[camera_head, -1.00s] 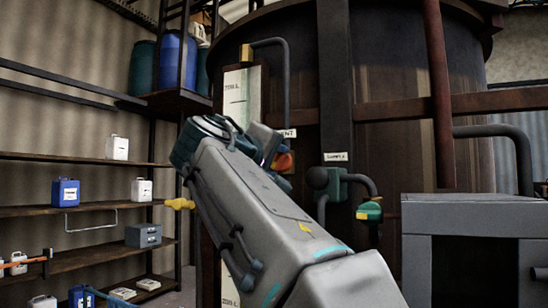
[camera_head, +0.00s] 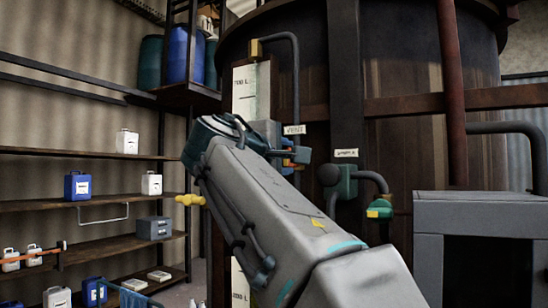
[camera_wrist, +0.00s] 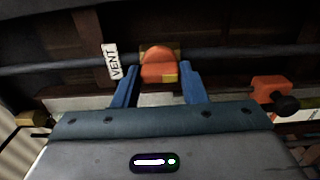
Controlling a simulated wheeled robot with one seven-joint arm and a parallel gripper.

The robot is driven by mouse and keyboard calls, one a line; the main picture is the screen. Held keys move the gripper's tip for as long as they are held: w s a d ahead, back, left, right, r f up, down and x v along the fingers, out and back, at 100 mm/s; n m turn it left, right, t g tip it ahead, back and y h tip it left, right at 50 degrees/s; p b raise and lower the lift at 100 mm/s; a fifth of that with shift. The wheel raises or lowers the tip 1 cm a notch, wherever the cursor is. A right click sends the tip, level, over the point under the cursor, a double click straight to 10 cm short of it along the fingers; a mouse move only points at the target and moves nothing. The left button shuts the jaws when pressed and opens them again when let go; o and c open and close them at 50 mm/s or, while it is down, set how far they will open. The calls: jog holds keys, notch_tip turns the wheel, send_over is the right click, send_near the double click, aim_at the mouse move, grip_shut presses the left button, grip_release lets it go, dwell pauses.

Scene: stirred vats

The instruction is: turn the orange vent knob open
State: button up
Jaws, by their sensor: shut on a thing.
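The orange vent knob (camera_wrist: 159,66) is between the two blue fingers of my gripper (camera_wrist: 157,84) in the wrist view. My gripper is shut on it, with one finger on each side. A yellow part shows behind the knob and at its lower right edge. A white VENT label (camera_wrist: 111,62) hangs just left of the knob. In the head view the VENT label (camera_head: 294,130) is above my gripper (camera_head: 291,157), and only small orange bits of the knob show past my arm.
The vat (camera_head: 400,150) fills the back. A SAMPLE valve (camera_head: 380,208) with a green and yellow handle stands right of my arm. A grey cabinet (camera_head: 475,205) is at the right. Shelves (camera_head: 80,155) with jugs line the left wall. In the wrist view, another orange part (camera_wrist: 271,90) is at the right.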

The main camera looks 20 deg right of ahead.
dwell(0.3)
jog(key=o, duration=1)
jog(key=shift+a, duration=0.1)
jog(key=b+v, duration=0.3)
jog(key=v, duration=1)
jog(key=shift+s+a, duration=0.25)
jog(key=shift+a, duration=0.05)
notch_tip(320, 180, down, 31)
jog(key=w+d+g+y+b, duration=0.1)
jog(key=w+g+y+b, duration=0.15)
jog(key=y, duration=0.45)
jog(key=s+a+f+m+g+y, duration=0.1)
jog(key=s+f, duration=0.5)
jog(key=f, duration=0.7)
jog(key=s+a+f+m+g+y, duration=0.1)
jog(key=s+f+m+g+y, duration=0.2)
jog(key=f, duration=1)
jog(key=s+m+y+b, duration=0.1)
jog(key=s+m+y, duration=0.2)
jog(key=shift+f+m+g, duration=0.15)
jog(key=shift+m+g, duration=0.2)
jog(key=shift+m, duration=0.05)
